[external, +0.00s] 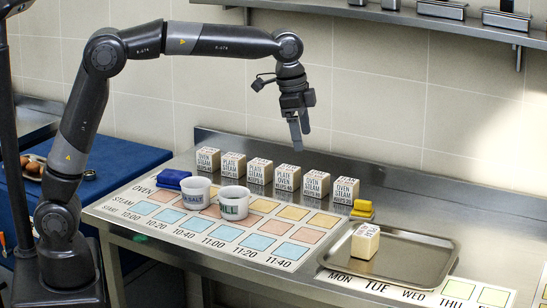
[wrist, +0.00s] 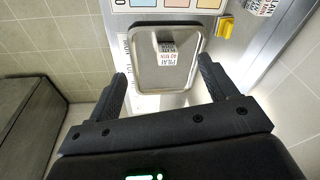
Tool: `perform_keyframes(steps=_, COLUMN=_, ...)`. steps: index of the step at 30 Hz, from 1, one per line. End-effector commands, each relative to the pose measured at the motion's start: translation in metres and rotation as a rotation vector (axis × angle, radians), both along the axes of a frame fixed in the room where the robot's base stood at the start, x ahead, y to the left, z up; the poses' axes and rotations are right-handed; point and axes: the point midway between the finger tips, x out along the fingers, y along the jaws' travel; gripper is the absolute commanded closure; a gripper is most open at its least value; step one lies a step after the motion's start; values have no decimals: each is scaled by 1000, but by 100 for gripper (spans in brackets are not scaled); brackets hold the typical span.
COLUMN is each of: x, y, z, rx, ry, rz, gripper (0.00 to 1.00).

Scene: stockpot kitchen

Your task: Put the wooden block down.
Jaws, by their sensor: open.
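A pale wooden block (external: 365,243) with printed text on it rests on the left part of a metal tray (external: 425,262) at the right of the counter. In the wrist view the same block (wrist: 167,47) sits on the tray (wrist: 147,76), and its lettering seems to read "PILAF". My gripper (external: 297,143) is high above the counter, apart from the block and to its upper left in the external view. In the wrist view my gripper (wrist: 161,69) has its two fingers wide apart with nothing between them.
Several similar labelled blocks (external: 259,171) stand in a row along the back. Two white mugs (external: 234,203) stand on the coloured time chart (external: 267,241). A blue item (external: 173,179) and a yellow item (external: 362,209) lie at its ends. A shelf (external: 440,20) hangs above.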

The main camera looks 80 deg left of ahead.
Motion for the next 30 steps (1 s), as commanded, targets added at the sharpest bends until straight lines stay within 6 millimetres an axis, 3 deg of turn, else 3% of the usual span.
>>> perform_keyframes(steps=1, x=-19, y=5, z=10, rx=-5, ry=-18, rz=22, gripper=22)
perform_keyframes(steps=6, x=-77, y=20, z=26, rx=-23, ry=-66, rz=100, gripper=22)
perform_keyframes(steps=14, x=-169, y=39, z=29, rx=-55, ry=-139, rz=218, gripper=22)
perform_keyframes(steps=24, x=-286, y=56, z=-7, rx=-104, ry=-235, rz=368, gripper=22)
perform_keyframes(steps=30, x=-335, y=62, z=-39, rx=-128, ry=-279, rz=437, gripper=22)
